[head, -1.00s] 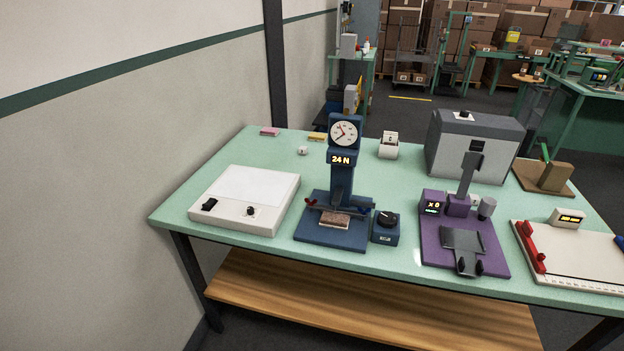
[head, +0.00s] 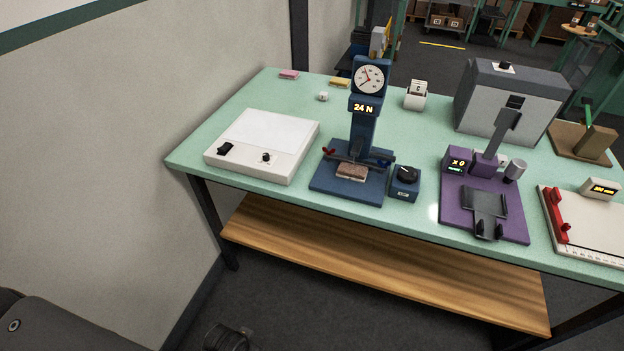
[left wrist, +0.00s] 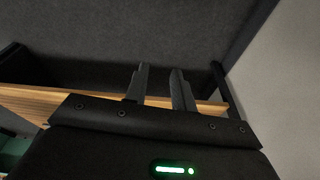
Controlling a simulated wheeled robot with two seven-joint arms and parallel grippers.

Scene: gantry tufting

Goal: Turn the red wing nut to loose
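The small red wing nut (head: 329,151) is on the left side of the dark blue press (head: 365,130) with a dial, in the head view. A dark blue knob-like part (head: 386,162) is on the press's other side. A brown block (head: 352,171) lies on the press base between them. The red nut's exact angle is too small to tell. My left gripper (left wrist: 160,82) shows in the left wrist view with its two fingers apart and nothing between them. It is away from the nut, low in front of the table. My right gripper is not in view.
The green table (head: 237,98) holds a white light box (head: 265,145) left of the press, a small dial box (head: 405,183) right of it, and a purple device (head: 484,205) farther right. A wooden shelf (head: 370,265) runs below. The wall is close on the left.

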